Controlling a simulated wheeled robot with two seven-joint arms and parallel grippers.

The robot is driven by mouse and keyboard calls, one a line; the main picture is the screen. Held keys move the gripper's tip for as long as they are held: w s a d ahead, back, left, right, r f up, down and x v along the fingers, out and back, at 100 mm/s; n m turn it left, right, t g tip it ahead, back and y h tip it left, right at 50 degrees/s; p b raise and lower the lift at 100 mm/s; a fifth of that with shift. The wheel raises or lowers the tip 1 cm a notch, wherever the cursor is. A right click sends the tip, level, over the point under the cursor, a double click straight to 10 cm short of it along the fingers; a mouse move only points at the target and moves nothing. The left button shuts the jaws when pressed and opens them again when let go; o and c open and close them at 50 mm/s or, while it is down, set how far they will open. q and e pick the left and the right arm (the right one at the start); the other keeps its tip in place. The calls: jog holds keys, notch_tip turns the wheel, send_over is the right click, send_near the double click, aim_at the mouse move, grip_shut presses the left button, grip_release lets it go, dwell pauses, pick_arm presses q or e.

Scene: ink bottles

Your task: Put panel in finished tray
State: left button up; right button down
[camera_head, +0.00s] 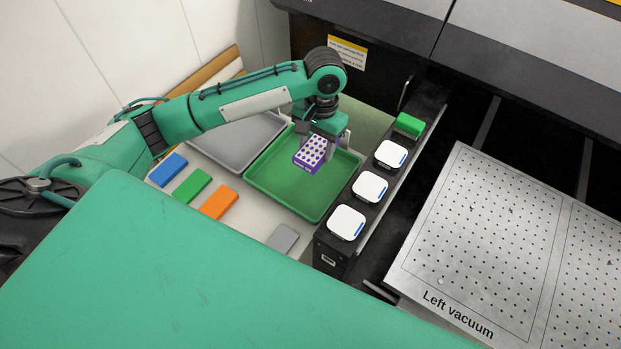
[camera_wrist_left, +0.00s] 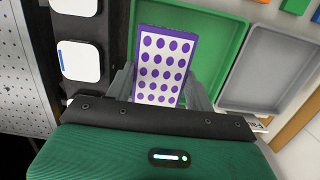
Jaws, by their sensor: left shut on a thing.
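The panel (camera_head: 313,153) is a small purple block with a white face covered in rows of purple dots. My left gripper (camera_head: 318,141) is shut on it and holds it over the green tray (camera_head: 290,195). The left wrist view shows the panel (camera_wrist_left: 163,68) between the two grey fingers, with the green tray (camera_wrist_left: 213,28) behind it. From these views I cannot tell whether the panel touches the tray floor. A grey tray (camera_head: 235,141) lies left of the green one. No label shows which tray is the finished one. My right gripper is not in view.
Blue (camera_head: 168,169), green (camera_head: 192,186), orange (camera_head: 218,203) and grey (camera_head: 283,239) blocks lie on the table. A black rail (camera_head: 336,250) right of the green tray carries white square pieces (camera_head: 369,188) and a green block (camera_head: 409,125). A perforated metal plate (camera_head: 500,240) lies farther right.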

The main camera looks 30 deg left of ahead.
pick_arm(q)
jog(key=p, duration=0.2)
send_over(314, 192)
jog(key=f, duration=1.2)
jog(key=shift+w, duration=0.25)
jog(key=shift+f, duration=2.5)
jog(key=o, duration=1)
jog(key=shift+f, duration=0.1)
notch_tip(314, 192, up, 12)
jog(key=w+b, duration=0.1)
jog(key=b, duration=0.1)
jog(key=shift+w+d, duration=0.15)
jog(key=shift+w, duration=0.05)
